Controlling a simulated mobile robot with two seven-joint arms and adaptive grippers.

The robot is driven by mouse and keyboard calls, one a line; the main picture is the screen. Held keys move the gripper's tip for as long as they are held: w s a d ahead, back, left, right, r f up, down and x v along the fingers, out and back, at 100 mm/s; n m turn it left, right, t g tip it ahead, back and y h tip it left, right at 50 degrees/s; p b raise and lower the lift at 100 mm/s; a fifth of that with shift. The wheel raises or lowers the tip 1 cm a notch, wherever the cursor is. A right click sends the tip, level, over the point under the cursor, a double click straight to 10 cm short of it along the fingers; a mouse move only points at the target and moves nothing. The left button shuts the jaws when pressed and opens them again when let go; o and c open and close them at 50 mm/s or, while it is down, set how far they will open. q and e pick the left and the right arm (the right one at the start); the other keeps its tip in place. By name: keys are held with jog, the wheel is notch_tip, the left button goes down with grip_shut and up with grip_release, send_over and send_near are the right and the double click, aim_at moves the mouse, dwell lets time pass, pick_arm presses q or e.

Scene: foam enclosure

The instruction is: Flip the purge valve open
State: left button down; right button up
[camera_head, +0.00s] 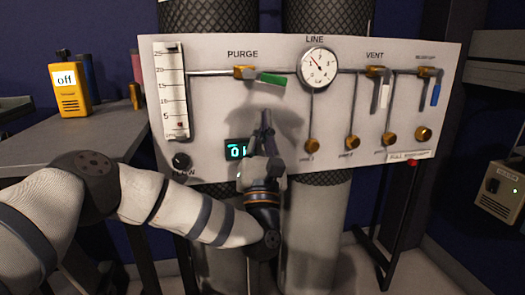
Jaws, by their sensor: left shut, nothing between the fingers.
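The purge valve (245,72) sits under the PURGE label on the white panel (215,110). It has a brass body and a green lever (271,78). The lever points right and slightly down, nearly in line with the pipe. My left gripper (266,115) is in front of the panel, below the lever, with its fingers pointing up. It is shut and empty, and appears apart from the lever. My right gripper is not in view.
A round gauge (318,68) is right of the valve. The vent valve (377,72) and a blue-levered valve (432,73) are further right. Brass knobs (312,145) line the lower panel. A flow tube (172,90) is at left. A yellow meter (72,92) reading "off" stands on the grey table (60,145).

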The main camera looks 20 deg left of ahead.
aim_at(263, 77)
pick_arm(q)
jog(key=r, duration=0.2)
jog(key=w+r, duration=0.1)
jog(key=r, duration=0.1)
jog(key=shift+d, duration=0.4)
jog(key=shift+w+d+r, duration=0.3)
jog(key=shift+d+r, duration=0.3)
